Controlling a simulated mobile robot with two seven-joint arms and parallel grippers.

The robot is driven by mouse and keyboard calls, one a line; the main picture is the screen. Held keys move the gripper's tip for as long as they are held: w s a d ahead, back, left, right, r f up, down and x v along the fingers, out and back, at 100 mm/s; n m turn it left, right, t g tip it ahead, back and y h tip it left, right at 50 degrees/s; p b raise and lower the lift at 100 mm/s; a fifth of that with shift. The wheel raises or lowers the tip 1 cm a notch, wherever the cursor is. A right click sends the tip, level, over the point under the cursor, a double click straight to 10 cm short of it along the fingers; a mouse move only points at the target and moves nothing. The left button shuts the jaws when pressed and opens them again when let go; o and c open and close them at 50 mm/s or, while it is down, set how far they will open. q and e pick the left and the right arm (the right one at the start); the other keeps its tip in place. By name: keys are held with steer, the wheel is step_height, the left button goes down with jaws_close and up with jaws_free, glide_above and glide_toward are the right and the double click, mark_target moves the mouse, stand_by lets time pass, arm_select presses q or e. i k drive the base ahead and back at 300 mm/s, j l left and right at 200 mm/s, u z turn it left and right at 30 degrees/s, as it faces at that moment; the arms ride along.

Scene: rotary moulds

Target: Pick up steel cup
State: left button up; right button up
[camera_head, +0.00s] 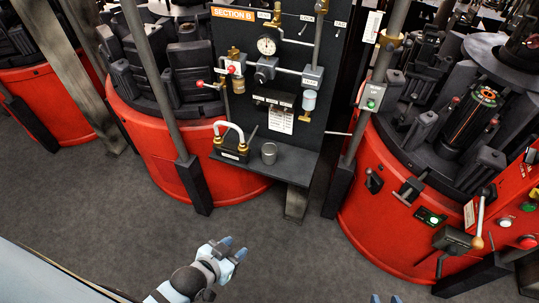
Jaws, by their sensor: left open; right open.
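The steel cup (269,153) is a small grey cylinder. It stands upright on the dark shelf (292,166) below the black Section B panel. My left gripper (234,247) is open and empty over the floor, in front of the shelf and well apart from the cup. My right gripper (385,299) shows only its blue fingertips at the bottom edge. They are apart with nothing seen between them, far from the cup.
A black block with a curved pipe (229,132) sits left of the cup on the shelf. Grey posts (160,85) and red rotary moulds (150,140) flank the panel. A control box with a lever (478,218) is at right. The grey floor in front is clear.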

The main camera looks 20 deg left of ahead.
mark_target(268, 150)
steer(key=i+j, duration=0.2)
steer(key=i, duration=0.15)
steer(key=i+j+u, duration=0.1)
steer(key=u, duration=0.4)
steer(key=i+u, duration=0.15)
steer(key=u, duration=0.6)
steer(key=i+u, duration=0.1)
steer(key=u, duration=0.3)
